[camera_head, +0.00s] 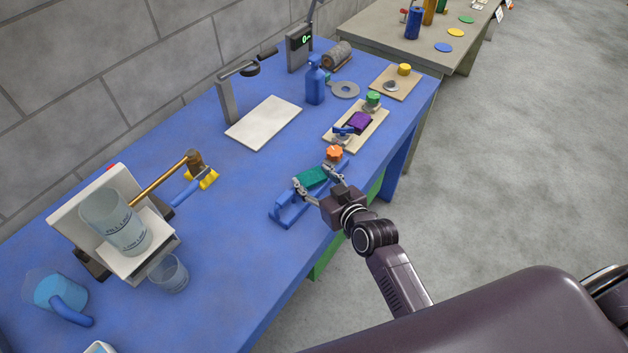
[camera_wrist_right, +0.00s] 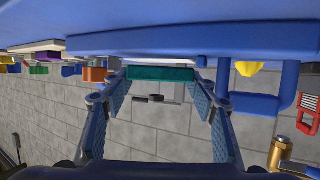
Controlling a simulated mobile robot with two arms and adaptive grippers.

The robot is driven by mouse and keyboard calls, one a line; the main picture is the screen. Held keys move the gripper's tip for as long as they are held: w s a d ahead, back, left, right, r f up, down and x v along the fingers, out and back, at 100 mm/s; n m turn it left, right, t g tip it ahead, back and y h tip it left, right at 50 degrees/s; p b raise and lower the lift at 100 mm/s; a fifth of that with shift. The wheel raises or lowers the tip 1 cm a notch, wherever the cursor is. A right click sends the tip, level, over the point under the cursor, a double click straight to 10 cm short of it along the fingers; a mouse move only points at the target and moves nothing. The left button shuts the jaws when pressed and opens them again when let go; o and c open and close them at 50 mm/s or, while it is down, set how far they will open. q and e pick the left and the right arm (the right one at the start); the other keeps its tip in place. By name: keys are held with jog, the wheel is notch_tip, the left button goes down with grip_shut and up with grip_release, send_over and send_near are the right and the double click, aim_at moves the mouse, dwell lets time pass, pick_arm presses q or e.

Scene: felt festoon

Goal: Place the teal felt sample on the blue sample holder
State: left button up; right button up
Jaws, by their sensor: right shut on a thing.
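The teal felt sample (camera_head: 313,177) is a small flat dark-green piece between the fingers of my right gripper (camera_head: 314,178). It also shows in the wrist view (camera_wrist_right: 160,74), spanning the gap between the fingertips. The blue sample holder (camera_head: 287,214) is a long low base with a raised frame at its left end, near the table's front edge. Its base shows in the wrist view (camera_wrist_right: 200,40), very close to the sample. The gripper holds the sample over the holder's right part; I cannot tell whether they touch. My left gripper is not in view.
An orange knob (camera_head: 335,153) stands just right of the holder. Behind it, a board (camera_head: 372,135) carries purple, blue and green items. A white plate (camera_head: 262,122) lies behind. The blue table (camera_head: 235,215) left of the holder is clear.

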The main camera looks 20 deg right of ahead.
jog(key=shift+f, duration=0.6)
jog(key=shift+f, duration=0.15)
